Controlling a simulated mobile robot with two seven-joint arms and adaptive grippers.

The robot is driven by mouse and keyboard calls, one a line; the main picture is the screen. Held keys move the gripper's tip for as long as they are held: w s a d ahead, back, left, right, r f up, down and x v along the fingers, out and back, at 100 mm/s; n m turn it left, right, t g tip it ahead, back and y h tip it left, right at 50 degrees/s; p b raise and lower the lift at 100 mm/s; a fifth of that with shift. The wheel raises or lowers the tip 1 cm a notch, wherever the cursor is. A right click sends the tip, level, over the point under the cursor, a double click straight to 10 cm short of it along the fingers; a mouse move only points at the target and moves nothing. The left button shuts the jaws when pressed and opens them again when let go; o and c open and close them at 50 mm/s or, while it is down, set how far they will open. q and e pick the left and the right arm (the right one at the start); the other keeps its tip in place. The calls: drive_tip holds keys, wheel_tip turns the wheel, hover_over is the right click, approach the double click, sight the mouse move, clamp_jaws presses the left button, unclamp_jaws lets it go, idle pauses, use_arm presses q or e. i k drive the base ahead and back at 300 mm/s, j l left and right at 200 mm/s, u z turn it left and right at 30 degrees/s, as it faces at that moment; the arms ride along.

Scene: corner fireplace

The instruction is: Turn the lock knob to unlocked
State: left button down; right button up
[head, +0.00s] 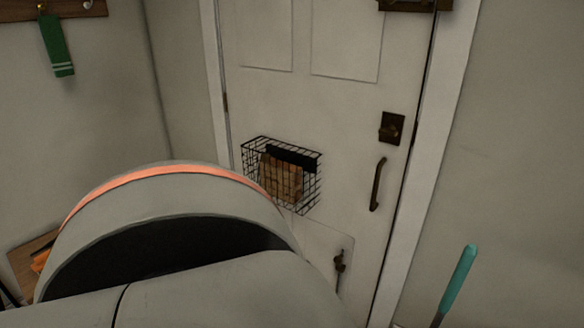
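A dark bronze lock knob on a square plate (391,128) is on the right side of the white door (350,110). It is too small in view to tell which way the knob is turned. A dark curved pull handle (377,184) is on the door just below it. Another dark fitting (340,262) is lower on the door, partly near my arm. My grey arm with an orange ring fills the lower left. Neither gripper shows in the head view.
A black wire basket (312,178) holding brown items hangs on the door. A dark fitting (415,4) sits at the door's top right. A green cloth (56,45) hangs at the left wall. A teal handle (460,280) stands at the lower right.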

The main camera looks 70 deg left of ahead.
sight(389, 130)
drive_tip(key=u, duration=2.25)
